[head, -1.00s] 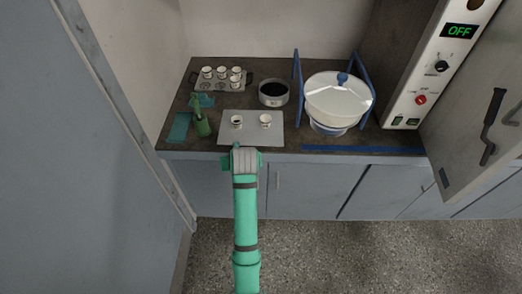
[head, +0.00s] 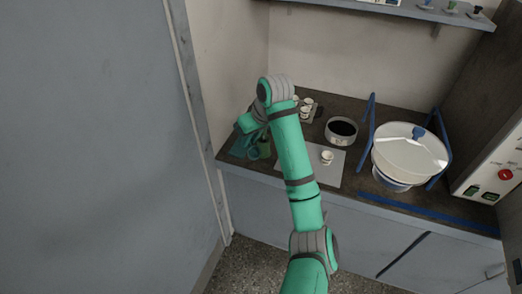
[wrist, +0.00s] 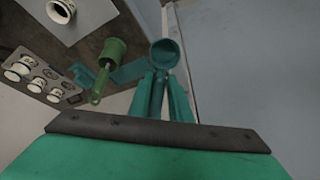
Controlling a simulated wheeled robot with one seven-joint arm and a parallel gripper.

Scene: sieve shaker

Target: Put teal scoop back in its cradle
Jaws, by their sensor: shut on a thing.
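The teal scoop shows in the wrist view as a round dark teal bowl (wrist: 165,52). My gripper (wrist: 161,78) is shut on it, with the bowl out beyond the fingertips. A flat teal patch (wrist: 129,70) and a notched teal piece (wrist: 84,75), which may be the cradle, lie on the counter to its left, apart from the scoop. In the head view my wrist (head: 249,122) is over the left end of the counter.
A green cup (wrist: 115,48) with a green handle standing up from it is left of the scoop. A rack of white cups (wrist: 40,80) is further left. A grey board (head: 313,173), dark-filled pan (head: 341,130) and lidded white bowl (head: 408,149) stand to the right. A wall borders the left.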

